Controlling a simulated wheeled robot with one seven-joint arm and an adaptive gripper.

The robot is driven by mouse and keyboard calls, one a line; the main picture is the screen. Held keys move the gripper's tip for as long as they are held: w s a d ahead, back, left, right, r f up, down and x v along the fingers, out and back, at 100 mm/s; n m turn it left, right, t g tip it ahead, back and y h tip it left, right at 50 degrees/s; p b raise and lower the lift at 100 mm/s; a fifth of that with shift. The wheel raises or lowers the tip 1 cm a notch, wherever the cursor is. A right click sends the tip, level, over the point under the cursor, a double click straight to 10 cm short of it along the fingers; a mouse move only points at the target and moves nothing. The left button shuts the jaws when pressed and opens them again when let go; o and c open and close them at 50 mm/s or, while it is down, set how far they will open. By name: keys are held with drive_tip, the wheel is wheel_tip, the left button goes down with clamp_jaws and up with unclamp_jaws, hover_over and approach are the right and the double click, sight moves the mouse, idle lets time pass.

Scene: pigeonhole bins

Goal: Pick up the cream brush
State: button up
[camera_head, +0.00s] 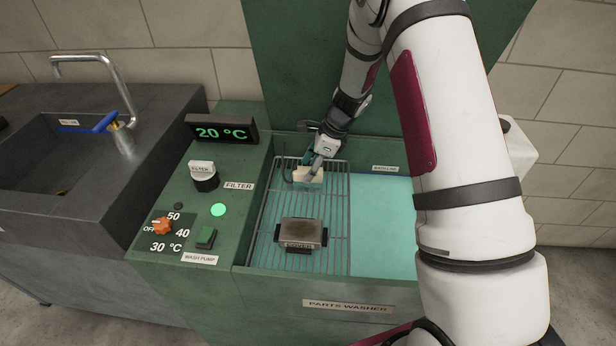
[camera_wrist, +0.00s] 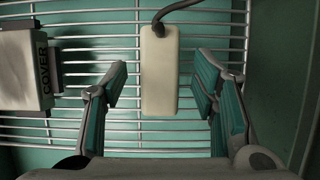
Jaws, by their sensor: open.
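The cream brush (camera_wrist: 159,72) is a pale, oblong block with a dark hose or cord at one end. It lies on the wire rack (camera_head: 337,215) of the parts washer. In the wrist view it sits between my open gripper fingers (camera_wrist: 158,92), with a gap on each side. In the head view the brush (camera_head: 308,176) shows just below my gripper (camera_head: 309,160), which hides part of it. I cannot tell how far above it the fingertips are. My gripper holds nothing.
A dark metal cover (camera_head: 300,233) lies on the rack nearer the front; it also shows in the wrist view (camera_wrist: 27,70). Teal liquid (camera_head: 383,235) fills the right of the tub. The green tub walls surround the rack. A control panel (camera_head: 205,205) stands left.

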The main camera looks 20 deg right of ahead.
drive_tip(key=shift+x, duration=1)
drive_tip(key=shift+r, duration=0.1)
drive_tip(key=c, duration=1.3)
drive_tip(key=shift+o, duration=0.2)
drive_tip(key=shift+r, duration=0.5)
drive_tip(key=r, duration=0.1)
drive_tip(key=s+r, duration=0.1)
drive_tip(key=shift+r, duration=0.4)
drive_tip(key=s, duration=0.5)
drive_tip(key=s+d, duration=0.1)
drive_tip(key=s, duration=0.4)
drive_tip(key=s+r, duration=0.1)
drive_tip(key=s, duration=0.4)
drive_tip(key=shift+d+r, duration=0.1)
drive_tip(key=shift+d, duration=0.15)
